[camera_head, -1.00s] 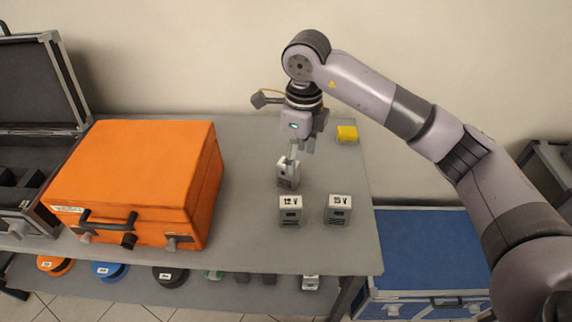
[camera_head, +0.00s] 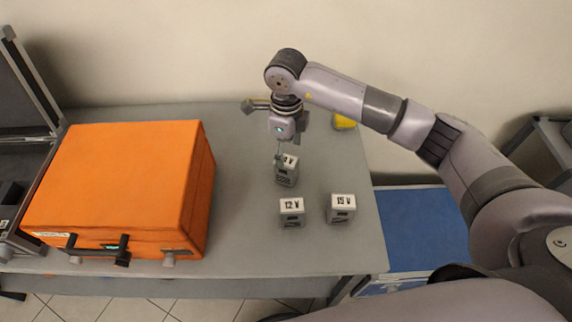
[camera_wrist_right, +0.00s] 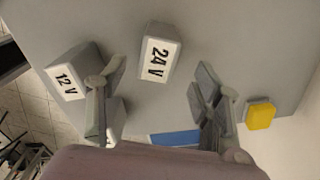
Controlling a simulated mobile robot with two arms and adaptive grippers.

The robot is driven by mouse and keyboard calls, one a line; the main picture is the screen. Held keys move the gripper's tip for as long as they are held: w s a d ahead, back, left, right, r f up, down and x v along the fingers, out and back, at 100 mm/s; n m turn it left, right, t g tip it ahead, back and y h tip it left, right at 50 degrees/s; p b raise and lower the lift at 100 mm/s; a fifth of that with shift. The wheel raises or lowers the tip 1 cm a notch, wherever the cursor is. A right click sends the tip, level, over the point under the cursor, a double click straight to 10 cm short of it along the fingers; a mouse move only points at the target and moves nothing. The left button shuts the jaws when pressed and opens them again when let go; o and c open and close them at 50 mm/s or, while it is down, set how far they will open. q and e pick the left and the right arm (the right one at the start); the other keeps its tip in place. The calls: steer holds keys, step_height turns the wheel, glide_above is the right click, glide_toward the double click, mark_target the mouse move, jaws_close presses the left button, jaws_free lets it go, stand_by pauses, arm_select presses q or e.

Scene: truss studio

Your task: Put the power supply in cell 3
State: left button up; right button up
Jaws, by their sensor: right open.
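Three small grey power supplies stand on the grey table (camera_head: 240,235). The one labelled 24 V (camera_wrist_right: 158,55) is the rear one in the head view (camera_head: 287,176), its label partly covered by my gripper. The 12 V supply (camera_head: 292,213) and the 15 V supply (camera_head: 342,209) stand in front of it. My right gripper (camera_head: 281,156) is open and empty, pointing down just above the 24 V supply. In the right wrist view the 24 V supply lies beyond the spread fingers. No cell number is readable. My left gripper is out of view.
A closed orange case (camera_head: 120,185) fills the table's left side. An open dark case (camera_head: 28,85) stands at the far left edge, its inside mostly cut off. A yellow block (camera_head: 344,122) lies behind the supplies. A blue case (camera_head: 420,230) sits lower right of the table.

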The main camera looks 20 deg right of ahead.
mark_target(286, 160)
step_height(286, 160, down, 3)
steer(key=shift+f+p, duration=0.15)
steer(key=shift+p, duration=0.3)
step_height(286, 160, down, 4)
steer(key=shift+s+r+p, duration=0.15)
steer(key=shift+r+p, duration=0.05)
steer(key=shift+p, duration=0.6)
steer(key=shift+f, duration=0.55)
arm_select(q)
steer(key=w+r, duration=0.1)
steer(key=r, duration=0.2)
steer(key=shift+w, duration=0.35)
arm_select(e)
steer(key=shift+c, duration=0.5)
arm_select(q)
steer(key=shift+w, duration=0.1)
arm_select(e)
jaws_close()
